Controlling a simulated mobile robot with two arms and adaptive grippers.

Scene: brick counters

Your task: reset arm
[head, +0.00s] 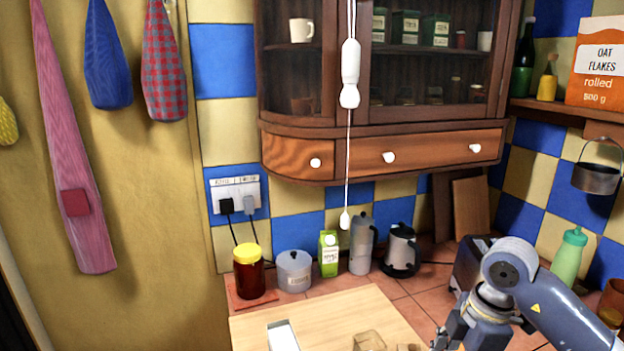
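My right arm comes in from the right in the head view. Its gripper (450,338) is low in the picture at the right edge of the wooden board (330,318). The fingertips are cut off by the bottom edge, so I cannot tell whether it is open or shut. My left gripper is not in view. No object is seen in the visible part of the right gripper.
A jar with a yellow lid (249,272), a grey pot (294,272), a green carton (328,254), a moka pot (363,245) and a kettle (401,250) line the counter's back. A green bottle (569,258) stands right. A cabinet (385,150) and cord (350,75) hang above.

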